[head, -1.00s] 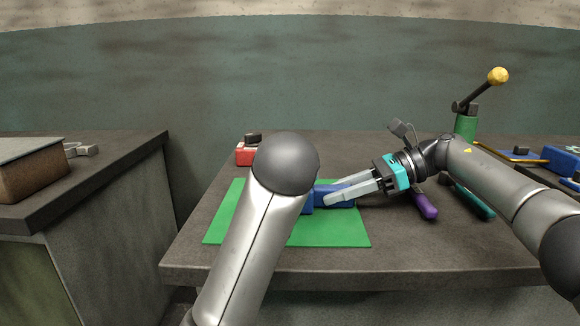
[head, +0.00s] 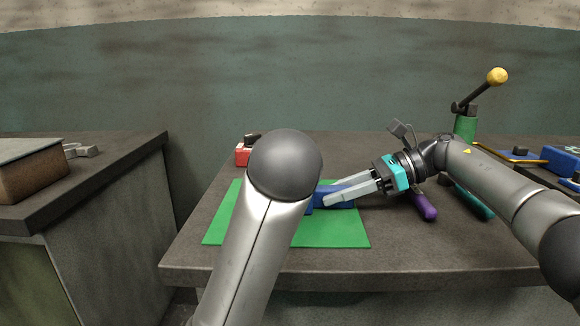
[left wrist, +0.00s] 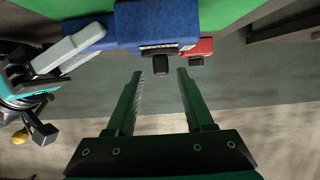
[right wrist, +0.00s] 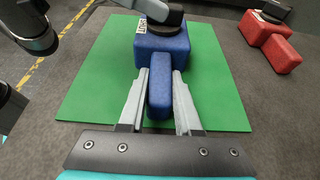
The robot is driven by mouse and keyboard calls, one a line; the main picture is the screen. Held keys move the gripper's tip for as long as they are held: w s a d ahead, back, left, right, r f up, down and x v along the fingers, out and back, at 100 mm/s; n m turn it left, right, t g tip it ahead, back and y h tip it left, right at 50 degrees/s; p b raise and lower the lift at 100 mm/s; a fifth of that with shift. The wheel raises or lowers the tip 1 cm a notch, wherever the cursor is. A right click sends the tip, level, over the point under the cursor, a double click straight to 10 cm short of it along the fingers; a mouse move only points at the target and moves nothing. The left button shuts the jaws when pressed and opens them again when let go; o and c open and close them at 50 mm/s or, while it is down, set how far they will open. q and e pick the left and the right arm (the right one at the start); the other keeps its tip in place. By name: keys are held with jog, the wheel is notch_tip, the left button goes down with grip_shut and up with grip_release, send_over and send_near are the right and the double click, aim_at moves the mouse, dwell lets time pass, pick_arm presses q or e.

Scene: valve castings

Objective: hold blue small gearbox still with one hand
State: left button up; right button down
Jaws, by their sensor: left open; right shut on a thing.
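The blue small gearbox (right wrist: 160,50) sits on a green mat (right wrist: 88,82) in the right wrist view, with a dark part on its top and a white label on its side. In the head view my left arm hides most of the gearbox (head: 343,197). My right gripper (right wrist: 160,98) is shut on the gearbox's narrow blue end, one finger on each side. It also shows in the head view (head: 340,194). My left gripper (left wrist: 158,75) is open and empty in the left wrist view, close to the gearbox (left wrist: 155,25). Its fingers are out of sight in the head view.
A red part (head: 243,155) with a dark top stands behind the mat. A purple-handled tool (head: 426,207) and a teal one (head: 474,202) lie to the right. A green post with a yellow-knobbed lever (head: 466,125) stands at the back right. The table front is clear.

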pick_arm(q)
jog(key=v, duration=0.9)
pick_arm(e)
jog(key=shift+a, duration=0.1)
jog(key=c, duration=0.8)
grip_release()
jog(key=shift+o, duration=1.4)
